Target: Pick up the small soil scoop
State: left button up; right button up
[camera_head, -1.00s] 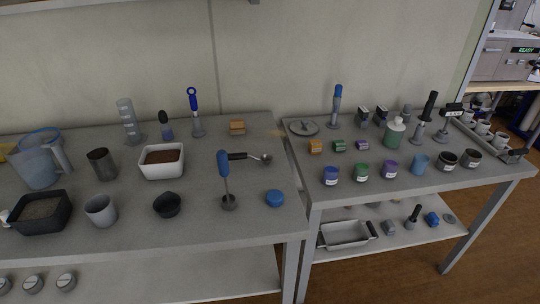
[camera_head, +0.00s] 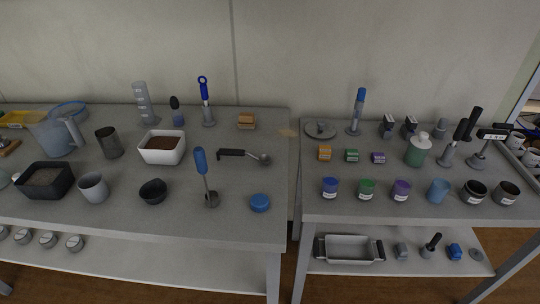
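A small scoop (camera_head: 244,155) with a black handle and a small metal bowl lies flat on the left table (camera_head: 230,190). Its handle points left and its bowl points right. It lies between the white container of brown soil (camera_head: 162,147) and the table's right edge. An upright tool with a blue handle (camera_head: 202,167) stands just in front of it to the left. Neither of my grippers shows in the head view.
A blue round lid (camera_head: 260,203) and a black cup (camera_head: 153,191) sit near the front edge. A narrow gap separates the left table from the right table (camera_head: 420,211), which holds several jars and tools. Bare tabletop surrounds the scoop's bowl.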

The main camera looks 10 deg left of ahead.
aim_at(265, 160)
jog(key=i+l, duration=0.1)
jog(key=l, duration=0.35)
jog(key=i+l, duration=0.15)
jog(key=l, duration=0.3)
jog(key=i+l, duration=0.1)
jog(key=l, duration=0.35)
jog(key=z, duration=0.05)
